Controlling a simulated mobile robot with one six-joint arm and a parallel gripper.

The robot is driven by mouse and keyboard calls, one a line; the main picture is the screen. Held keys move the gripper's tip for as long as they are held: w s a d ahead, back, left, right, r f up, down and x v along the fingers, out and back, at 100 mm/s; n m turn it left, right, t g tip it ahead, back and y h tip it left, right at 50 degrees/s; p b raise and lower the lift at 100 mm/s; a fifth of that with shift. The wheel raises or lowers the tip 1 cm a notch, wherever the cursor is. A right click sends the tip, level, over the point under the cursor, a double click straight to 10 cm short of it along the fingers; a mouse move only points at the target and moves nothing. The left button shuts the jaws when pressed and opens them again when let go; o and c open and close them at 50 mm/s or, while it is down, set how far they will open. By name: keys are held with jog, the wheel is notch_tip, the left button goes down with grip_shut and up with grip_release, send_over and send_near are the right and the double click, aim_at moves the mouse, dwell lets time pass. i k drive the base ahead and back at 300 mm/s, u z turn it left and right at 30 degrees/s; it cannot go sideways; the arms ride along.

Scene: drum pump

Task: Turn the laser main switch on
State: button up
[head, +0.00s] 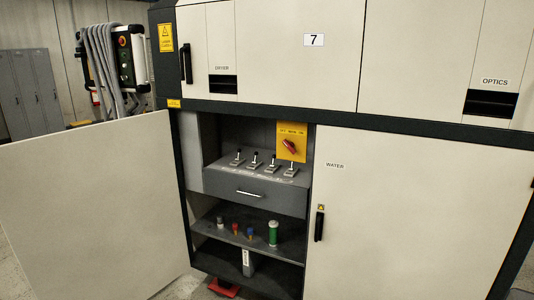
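A red rotary switch (290,146) sits on a yellow plate (284,156) at the back right of an open cabinet bay. I take it for the laser main switch. Its knob looks tilted. Small lettering runs along the top of the plate, too small to read surely. The switch is unobstructed in the head view. My gripper is not in view.
Several small levers stand on the grey panel (238,174) below the switch, above a drawer (250,192). A shelf (210,237) holds small coloured items and a green cylinder (273,233). An open door (90,210) swings out left; the WATER door (400,220) is shut.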

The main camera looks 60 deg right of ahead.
aim_at(289, 146)
jog(key=u, duration=0.2)
jog(key=k, duration=0.25)
jog(key=u, duration=1.4)
jog(key=k, duration=1.35)
jog(key=z, duration=0.8)
jog(key=i, duration=1.4)
jog(key=u, duration=0.25)
